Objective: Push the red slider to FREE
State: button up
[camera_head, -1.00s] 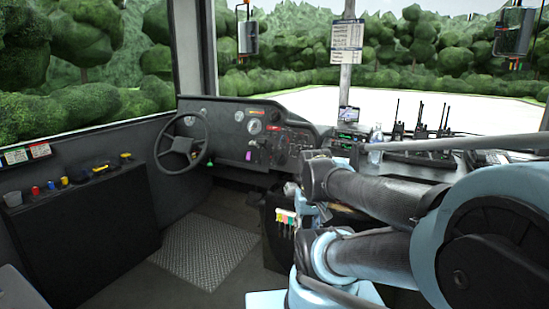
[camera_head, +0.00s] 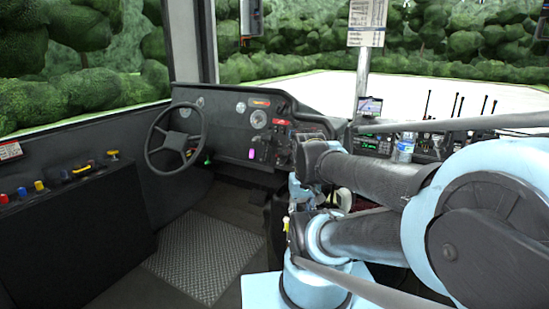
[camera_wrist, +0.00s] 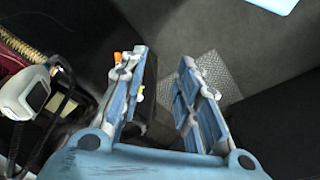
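My gripper (camera_wrist: 162,62) shows in the wrist view with its two blue fingers spread apart and nothing between them. It points down toward dark floor and a patterned metal plate. In the head view my arm hides most of it. I cannot make out a slider marked FREE in either view. A small red part (camera_head: 280,122) shows on the dashboard (camera_head: 230,125), too small to identify, and my gripper is not at it. A small orange tip (camera_wrist: 117,58) shows beside the left finger in the wrist view; I cannot tell what it belongs to.
The steering wheel (camera_head: 174,138) is left of the dashboard. A side box (camera_head: 85,235) with coloured buttons stands at the left. A bottle (camera_head: 404,148) and radios stand at the right. A white handset (camera_wrist: 35,92) with a dark cord is left of my gripper. The floor plate (camera_head: 205,255) is clear.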

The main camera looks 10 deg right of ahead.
jog(key=w+d+r+m+t+h, duration=0.1)
jog(key=w+d+r+h, duration=0.1)
jog(key=w, duration=0.4)
jog(key=w+d+r+m+h, duration=0.1)
jog(key=w+r+m, duration=0.15)
jog(key=w, duration=0.35)
jog(key=m+t+h, duration=0.4)
jog(key=t+h, duration=0.1)
jog(key=t, duration=0.3)
send_over(277, 155)
jog(key=s+a, duration=1.1)
jog(key=s, duration=0.4)
jog(key=f, duration=0.1)
jog(key=x, duration=1.7)
jog(key=shift+w+d+f, duration=0.2)
jog(key=shift+w+f, duration=0.05)
jog(key=shift+f, duration=0.1)
grip_shut()
